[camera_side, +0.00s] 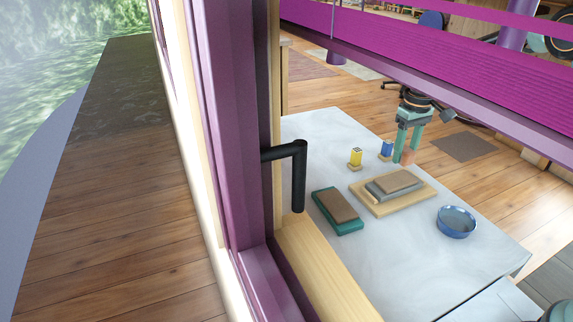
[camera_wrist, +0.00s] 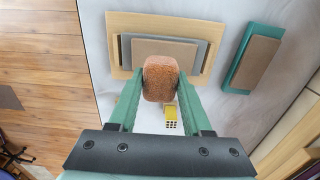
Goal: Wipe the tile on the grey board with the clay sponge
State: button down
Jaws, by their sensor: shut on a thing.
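The clay sponge (camera_wrist: 160,78) is a rounded, speckled orange-brown block. My gripper (camera_wrist: 159,90) is shut on it, with a teal finger on each side. In the side view my gripper (camera_side: 405,158) hangs just beyond the boards, with the sponge (camera_side: 408,157) low between its fingers. The grey board (camera_side: 375,192) lies on a larger pale wooden board (camera_side: 365,205) and bears a flat brown tile (camera_side: 398,180). In the wrist view the tile (camera_wrist: 165,47) on the grey board (camera_wrist: 207,45) is partly hidden by the sponge. I cannot tell whether they touch.
A teal board (camera_side: 345,229) with another brown tile (camera_side: 337,205) lies to the left. A blue bowl (camera_side: 456,221) stands at right. A yellow block (camera_side: 355,156) and a blue block (camera_side: 387,148) stand near my gripper. The table (camera_side: 400,265) is clear in front.

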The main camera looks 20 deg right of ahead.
jog(key=shift+r, duration=1.4)
